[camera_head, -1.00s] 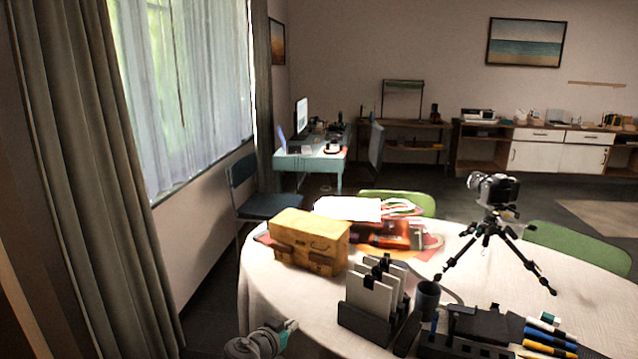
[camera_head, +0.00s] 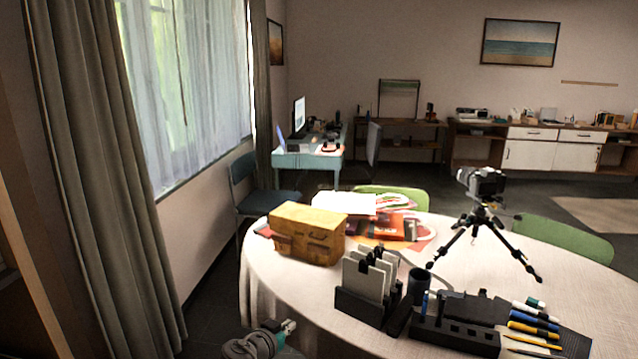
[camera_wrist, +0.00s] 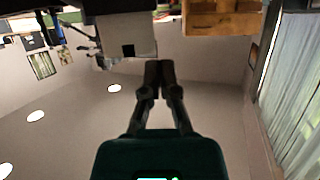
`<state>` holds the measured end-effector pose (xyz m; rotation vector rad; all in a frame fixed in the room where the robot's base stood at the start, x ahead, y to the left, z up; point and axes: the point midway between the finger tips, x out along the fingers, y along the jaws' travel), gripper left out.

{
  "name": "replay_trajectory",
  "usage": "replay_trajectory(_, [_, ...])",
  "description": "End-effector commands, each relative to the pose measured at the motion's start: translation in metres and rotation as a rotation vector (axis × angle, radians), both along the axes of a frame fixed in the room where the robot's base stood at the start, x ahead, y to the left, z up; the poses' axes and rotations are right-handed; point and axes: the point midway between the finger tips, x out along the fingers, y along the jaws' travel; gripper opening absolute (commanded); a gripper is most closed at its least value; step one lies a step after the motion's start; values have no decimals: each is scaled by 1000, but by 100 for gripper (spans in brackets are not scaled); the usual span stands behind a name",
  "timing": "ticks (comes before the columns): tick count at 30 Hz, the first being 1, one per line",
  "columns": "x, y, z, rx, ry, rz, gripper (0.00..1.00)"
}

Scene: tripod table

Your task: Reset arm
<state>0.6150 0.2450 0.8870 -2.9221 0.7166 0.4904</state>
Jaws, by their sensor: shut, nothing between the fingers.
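My gripper (camera_wrist: 159,75) shows in the wrist view with its two dark fingers together and nothing between them. The wrist picture is upside down, with the ceiling lights low in it. The fingers cannot be made out there.
On the white-clothed table are a yellow box (camera_head: 306,236), a black holder with pale cards (camera_head: 366,303), a dark cup (camera_head: 419,287), a camera on a tripod (camera_head: 481,222) and several pens (camera_head: 533,328). A curtain (camera_head: 95,170) hangs left.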

Motion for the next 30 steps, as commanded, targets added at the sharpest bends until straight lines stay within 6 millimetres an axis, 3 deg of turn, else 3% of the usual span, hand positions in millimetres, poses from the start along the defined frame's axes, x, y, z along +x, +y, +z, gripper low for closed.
replay_trajectory(17, [3,-46,-22,-29,168,-55,0])
replay_trajectory(23, [2,-76,-38,-39,294,-80,0])
replay_trajectory(30, [-7,-129,-67,-31,545,-90,0])
